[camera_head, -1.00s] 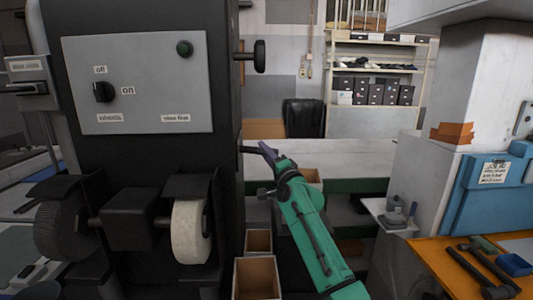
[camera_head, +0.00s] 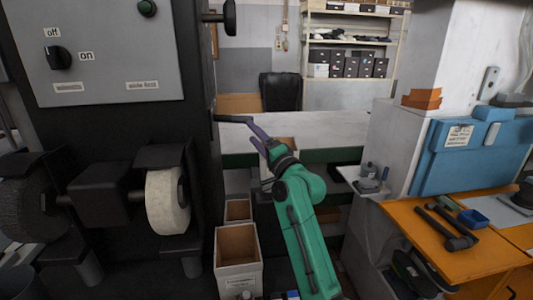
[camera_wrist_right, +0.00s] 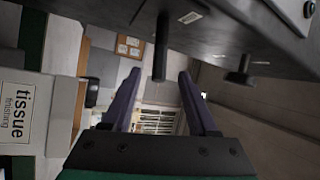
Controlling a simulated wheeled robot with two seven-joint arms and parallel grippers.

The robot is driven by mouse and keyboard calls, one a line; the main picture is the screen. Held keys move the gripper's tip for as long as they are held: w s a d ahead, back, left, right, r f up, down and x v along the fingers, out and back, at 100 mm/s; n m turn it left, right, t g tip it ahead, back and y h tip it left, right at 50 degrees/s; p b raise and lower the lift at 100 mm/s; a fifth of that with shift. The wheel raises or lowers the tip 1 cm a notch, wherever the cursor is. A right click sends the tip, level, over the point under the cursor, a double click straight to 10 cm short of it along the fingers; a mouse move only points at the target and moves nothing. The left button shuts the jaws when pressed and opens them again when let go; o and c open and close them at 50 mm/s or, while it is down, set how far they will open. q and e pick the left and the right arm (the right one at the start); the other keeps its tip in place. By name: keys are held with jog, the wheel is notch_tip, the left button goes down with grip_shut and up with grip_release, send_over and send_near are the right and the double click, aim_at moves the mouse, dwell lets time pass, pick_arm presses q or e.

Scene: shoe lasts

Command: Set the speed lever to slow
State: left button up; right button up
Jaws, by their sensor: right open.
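A thin dark lever (camera_head: 234,119) sticks out from the right side of the black machine, below a black knob (camera_head: 228,17). My right gripper (camera_head: 256,132), with purple fingers on a green arm, is open beside the lever's free end. In the right wrist view, the lever (camera_wrist_right: 160,48) hangs from the machine toward the gap between the open fingertips (camera_wrist_right: 160,76). Nothing is gripped, and contact cannot be told. No slow or fast mark is readable. My left gripper is not in view.
The machine's grey panel (camera_head: 115,62) has an off/on switch (camera_head: 58,57). A pale wheel (camera_head: 166,200) sits low at left. An orange bench (camera_head: 455,262) with tools and a white pillar (camera_head: 462,60) are at right.

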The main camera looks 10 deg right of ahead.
jog(key=b+v, duration=0.1)
jog(key=v, duration=0.5)
